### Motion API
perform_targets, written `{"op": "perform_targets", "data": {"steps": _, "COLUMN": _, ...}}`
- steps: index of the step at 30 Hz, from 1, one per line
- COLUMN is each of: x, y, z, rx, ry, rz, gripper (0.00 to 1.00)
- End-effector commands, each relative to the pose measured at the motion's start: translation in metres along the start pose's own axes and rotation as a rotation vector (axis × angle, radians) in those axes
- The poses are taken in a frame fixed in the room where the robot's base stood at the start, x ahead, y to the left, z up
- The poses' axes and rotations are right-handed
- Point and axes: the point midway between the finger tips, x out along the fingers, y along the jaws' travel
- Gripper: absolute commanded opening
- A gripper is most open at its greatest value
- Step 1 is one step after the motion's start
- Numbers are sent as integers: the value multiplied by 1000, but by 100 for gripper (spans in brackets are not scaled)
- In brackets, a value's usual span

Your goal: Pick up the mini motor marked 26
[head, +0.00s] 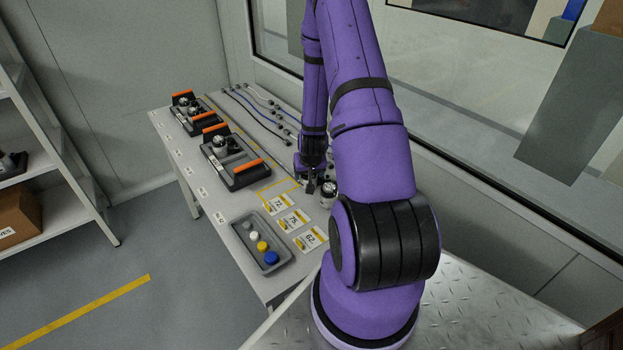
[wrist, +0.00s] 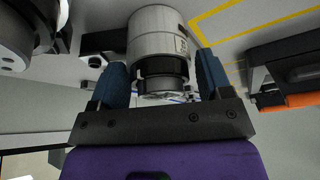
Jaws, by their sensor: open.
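In the wrist view my gripper (wrist: 162,66) is open, with its two blue fingers on either side of a silver cylindrical motor (wrist: 158,24) with a black band. A small dark marking shows on the motor's right side, too small to read for sure. I cannot tell whether the fingers touch it. In the head view my gripper (head: 311,186) is low over the table, left of a silver and black motor (head: 328,194). The motor between the fingers is mostly hidden there.
A grey tray with orange handles (head: 247,174) holds a motor, left of my gripper; another such tray (head: 181,95) stands farther back. Cables (head: 255,110) lie at the back.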

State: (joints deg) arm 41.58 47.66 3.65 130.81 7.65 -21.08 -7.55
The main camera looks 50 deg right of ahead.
Motion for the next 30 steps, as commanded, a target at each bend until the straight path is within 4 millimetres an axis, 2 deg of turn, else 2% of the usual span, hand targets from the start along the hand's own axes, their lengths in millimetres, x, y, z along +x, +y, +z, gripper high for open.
{"op": "perform_targets", "data": {"steps": 5, "x": 0, "y": 0, "z": 0, "rx": 0, "ry": 0, "rz": 0, "gripper": 72}}
{"op": "perform_targets", "data": {"steps": 8, "x": 0, "y": 0, "z": 0, "rx": 0, "ry": 0, "rz": 0, "gripper": 54}}
{"op": "perform_targets", "data": {"steps": 12, "x": 0, "y": 0, "z": 0, "rx": 0, "ry": 0, "rz": 0, "gripper": 22}}
{"op": "perform_targets", "data": {"steps": 22, "x": -5, "y": 0, "z": -3, "rx": 0, "ry": 3, "rz": 0, "gripper": 22}}
{"op": "perform_targets", "data": {"steps": 30, "x": -39, "y": 0, "z": -18, "rx": -1, "ry": 6, "rz": 0, "gripper": 22}}
